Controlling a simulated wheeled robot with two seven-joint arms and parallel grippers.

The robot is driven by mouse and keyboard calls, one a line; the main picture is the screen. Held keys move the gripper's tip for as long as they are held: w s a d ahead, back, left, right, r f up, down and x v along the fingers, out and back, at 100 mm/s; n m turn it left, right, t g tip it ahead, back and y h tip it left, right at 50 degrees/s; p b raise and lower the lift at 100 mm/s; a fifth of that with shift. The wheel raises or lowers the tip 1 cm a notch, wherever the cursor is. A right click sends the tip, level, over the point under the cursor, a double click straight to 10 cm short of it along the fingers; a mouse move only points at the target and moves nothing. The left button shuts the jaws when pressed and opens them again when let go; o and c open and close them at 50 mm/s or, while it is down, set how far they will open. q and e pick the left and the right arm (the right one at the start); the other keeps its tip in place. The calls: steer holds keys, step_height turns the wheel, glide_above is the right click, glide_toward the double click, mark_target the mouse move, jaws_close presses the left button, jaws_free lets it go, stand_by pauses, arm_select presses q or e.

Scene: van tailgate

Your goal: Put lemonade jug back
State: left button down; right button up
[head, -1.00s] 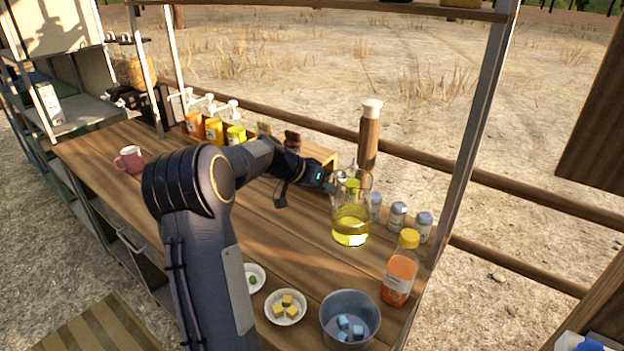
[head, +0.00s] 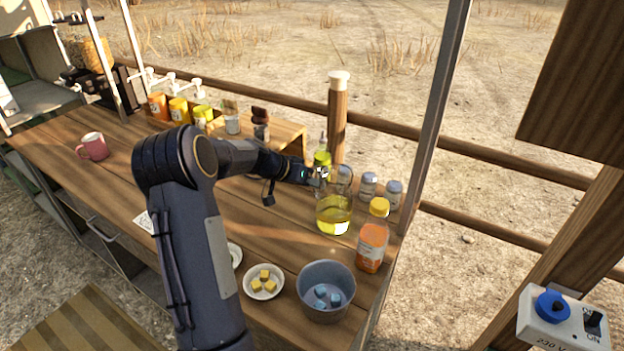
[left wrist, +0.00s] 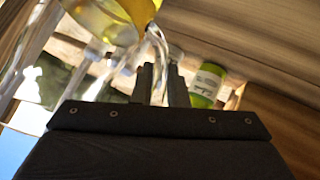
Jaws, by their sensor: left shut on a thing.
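The glass lemonade jug (head: 333,214), with yellow liquid in its lower part, is upright at the right part of the wooden counter. I cannot tell whether its base touches the wood. My left gripper (head: 318,178) is at the jug's left side and is shut on its handle. In the left wrist view the clear handle (left wrist: 158,55) runs between the fingers (left wrist: 160,82), with the yellow liquid (left wrist: 120,15) above. My right gripper is not in view.
Several grey-capped shakers (head: 368,186) and an orange bottle (head: 372,240) stand close right of the jug. A metal bowl (head: 326,290) and plate (head: 263,284) are in front. A post (head: 432,130) rises at right.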

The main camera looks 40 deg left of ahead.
arm_select(q)
steer(key=shift+w+r, duration=0.1)
steer(key=shift+r, duration=0.05)
steer(key=c, duration=1.8)
jaws_free()
steer(key=shift+f, duration=0.2)
steer(key=o, duration=0.4)
steer(key=shift+c, duration=0.2)
steer(key=shift+r, duration=0.1)
steer(key=b+v, duration=0.2)
steer(key=v, duration=0.9)
steer(key=s+d+r+g, duration=0.1)
steer(key=s+d+r, duration=0.1)
steer(key=s+d, duration=0.5)
steer(key=s+d+r+g, duration=0.1)
steer(key=s+d+r, duration=0.25)
steer(key=d, duration=0.75)
steer(key=s+d+f, duration=0.4)
steer(key=s+d, duration=0.1)
steer(key=s, duration=0.2)
steer(key=s+d+f+n+g, duration=0.1)
steer(key=s+d+f, duration=0.2)
steer(key=s+d, duration=0.2)
steer(key=s, duration=0.3)
steer(key=shift+s+d+f+y, duration=0.2)
steer(key=shift+s+f+y, duration=0.05)
steer(key=shift+f+y, duration=0.15)
